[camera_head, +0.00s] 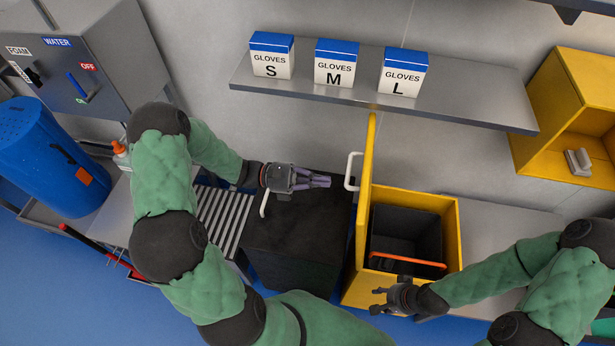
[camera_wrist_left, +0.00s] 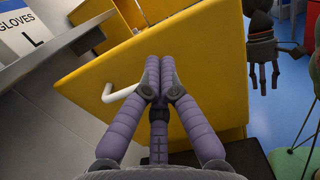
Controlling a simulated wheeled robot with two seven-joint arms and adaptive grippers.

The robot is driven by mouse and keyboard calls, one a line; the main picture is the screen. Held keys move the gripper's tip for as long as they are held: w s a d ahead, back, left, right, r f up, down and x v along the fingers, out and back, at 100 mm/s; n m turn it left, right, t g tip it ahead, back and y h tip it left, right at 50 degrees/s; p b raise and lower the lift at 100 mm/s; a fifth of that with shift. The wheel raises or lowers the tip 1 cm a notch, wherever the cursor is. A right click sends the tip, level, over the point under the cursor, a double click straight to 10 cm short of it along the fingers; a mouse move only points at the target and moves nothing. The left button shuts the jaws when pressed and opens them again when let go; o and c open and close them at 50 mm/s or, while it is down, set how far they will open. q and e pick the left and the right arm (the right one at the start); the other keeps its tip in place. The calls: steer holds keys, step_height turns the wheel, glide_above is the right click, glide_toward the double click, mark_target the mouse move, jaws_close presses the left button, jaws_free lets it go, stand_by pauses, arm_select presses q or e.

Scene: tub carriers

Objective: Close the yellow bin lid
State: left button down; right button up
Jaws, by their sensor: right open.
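The yellow bin (camera_head: 452,240) stands right of centre in the head view. Its yellow lid (camera_head: 366,200) stands upright along the bin's left side, nearly edge-on, leaving the bin open. A white handle (camera_head: 350,172) sticks out leftward from the lid. In the left wrist view the lid's broad face (camera_wrist_left: 215,60) and the handle (camera_wrist_left: 121,94) are ahead of the fingers. My left gripper (camera_head: 326,181) is left of the lid and handle, apart from them, its fingers together and empty (camera_wrist_left: 160,62). My right gripper (camera_head: 376,300) is open and empty at the bin's front.
A dark box (camera_head: 290,245) with a white handle stands left of the bin, below my left gripper. A shelf (camera_head: 385,97) with several glove boxes hangs behind. An orange-edged dark object (camera_head: 408,262) shows inside the bin. A yellow wall box (camera_head: 565,115) is at upper right.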

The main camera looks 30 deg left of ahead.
arm_select(q)
steer(key=x, duration=0.7)
steer(key=shift+d, duration=0.15)
